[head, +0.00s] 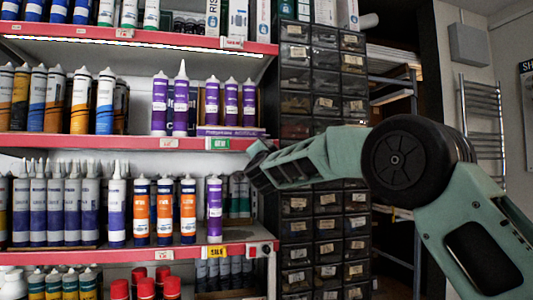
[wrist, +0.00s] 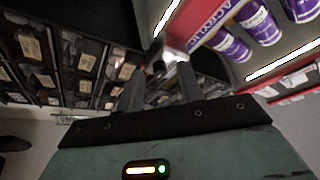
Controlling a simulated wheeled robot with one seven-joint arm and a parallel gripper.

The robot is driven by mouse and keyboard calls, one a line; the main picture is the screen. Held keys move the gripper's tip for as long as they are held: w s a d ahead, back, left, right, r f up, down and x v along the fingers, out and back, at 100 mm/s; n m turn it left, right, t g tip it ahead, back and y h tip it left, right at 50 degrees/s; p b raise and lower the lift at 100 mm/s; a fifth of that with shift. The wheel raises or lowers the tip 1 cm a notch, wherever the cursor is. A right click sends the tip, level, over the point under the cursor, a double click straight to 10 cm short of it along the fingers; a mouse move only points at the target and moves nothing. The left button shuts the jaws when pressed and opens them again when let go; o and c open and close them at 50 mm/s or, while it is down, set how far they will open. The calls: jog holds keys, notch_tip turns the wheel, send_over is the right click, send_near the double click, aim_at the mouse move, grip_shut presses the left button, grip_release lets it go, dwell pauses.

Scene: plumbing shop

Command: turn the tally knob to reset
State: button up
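A small dark fitting with a pale mark (head: 264,249) sits at the right end of the lower red shelf edge; it may be the tally knob, but it is too small to be sure. My gripper (head: 252,166) is well above it, by the right end of the middle shelf, close to the shelf's corner. In the wrist view my gripper's two dark fingers (wrist: 158,82) stand apart with a gap between them, and nothing is clearly held. A bright, blurred shelf corner (wrist: 176,45) shows beyond the fingertips. I cannot make out a knob in the wrist view.
Shelves (head: 120,142) with tubes fill the left side. A purple tube (head: 214,208) stands on the lower shelf below my gripper. A drawer cabinet (head: 325,230) stands right behind my arm. Purple tubes (wrist: 260,24) show at the wrist view's upper right.

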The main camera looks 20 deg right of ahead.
jog(key=b+v, duration=0.5)
jog(key=v, duration=1.2)
jog(key=shift+s+f, duration=0.15)
jog(key=s+a+f+n+g+y+p, duration=0.2)
jog(key=s+a+f+n+g+y, duration=0.15)
jog(key=a+f+n+y, duration=0.5)
jog(key=s+a+f+n+g+y+p, duration=0.1)
jog(key=s+a+f+n+g+y, duration=0.1)
jog(key=s+a+f+n+g, duration=0.3)
jog(key=s+a+f+n+g+y+p, duration=0.1)
jog(key=s+a+f+n+g+y, duration=0.1)
jog(key=s+f, duration=0.5)
jog(key=s+d+f+n+g+h+p, duration=0.1)
jog(key=s+d+f+g+h, duration=0.1)
jog(key=s, duration=0.6)
jog(key=s+d+f+n+g+h+p, duration=0.1)
jog(key=s+d+f+g, duration=0.3)
jog(key=s, duration=0.5)
jog(key=s+d+f+n+g+h, duration=0.2)
jog(key=s+d+f+n+g, duration=0.1)
jog(key=s+d+f, duration=0.3)
jog(key=s+g, duration=0.1)
jog(key=s, duration=0.1)
jog(key=shift+s+d+f+h+p, duration=0.2)
jog(key=shift+s+f+h+p, duration=0.1)
jog(key=shift+f+h+p, duration=0.1)
